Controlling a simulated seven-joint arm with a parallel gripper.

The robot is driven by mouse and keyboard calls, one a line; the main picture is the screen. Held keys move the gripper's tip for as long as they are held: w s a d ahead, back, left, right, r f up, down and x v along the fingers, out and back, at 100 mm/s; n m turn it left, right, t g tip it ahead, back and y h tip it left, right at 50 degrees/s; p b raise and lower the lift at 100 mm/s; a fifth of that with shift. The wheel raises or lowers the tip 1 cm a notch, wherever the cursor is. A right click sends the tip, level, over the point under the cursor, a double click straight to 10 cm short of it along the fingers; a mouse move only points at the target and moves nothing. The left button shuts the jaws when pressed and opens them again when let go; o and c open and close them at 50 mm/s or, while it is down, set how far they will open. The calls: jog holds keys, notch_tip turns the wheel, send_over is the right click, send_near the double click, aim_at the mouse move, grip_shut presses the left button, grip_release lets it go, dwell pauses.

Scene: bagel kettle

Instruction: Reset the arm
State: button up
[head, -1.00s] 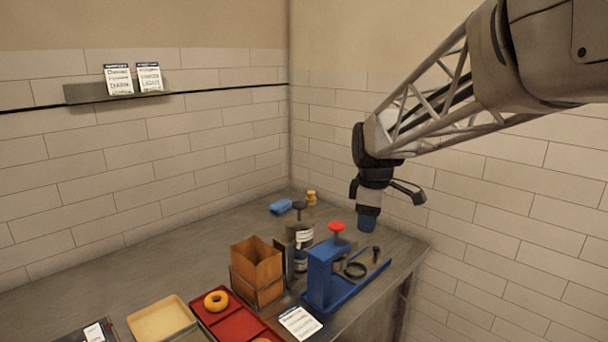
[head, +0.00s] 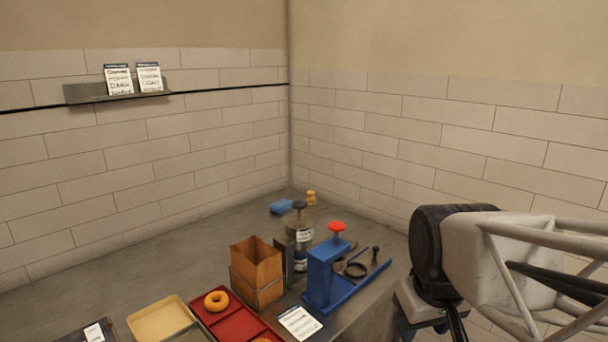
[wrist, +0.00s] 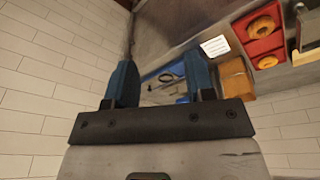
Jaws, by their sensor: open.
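My gripper (wrist: 160,80) shows in the wrist view with its two blue fingers spread apart and nothing between them. In the head view my arm is at the lower right, beside the counter's right end, and the fingertips are mostly hidden or cut off. The blue press stand (head: 322,275) with a red knob (head: 336,227) is on the counter to the left of my arm. Part of the blue stand (wrist: 182,99) also shows beyond the fingers in the wrist view.
A wall shelf (head: 90,95) holds two cards. Tiled walls close the corner.

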jog(key=s, duration=0.1)
jog(key=s+f+m, duration=0.1)
jog(key=s, duration=0.1)
jog(key=s+f+m, duration=0.1)
jog(key=shift+s+d+f, duration=0.1)
jog(key=shift+s+d, duration=0.05)
jog(key=shift+s, duration=0.2)
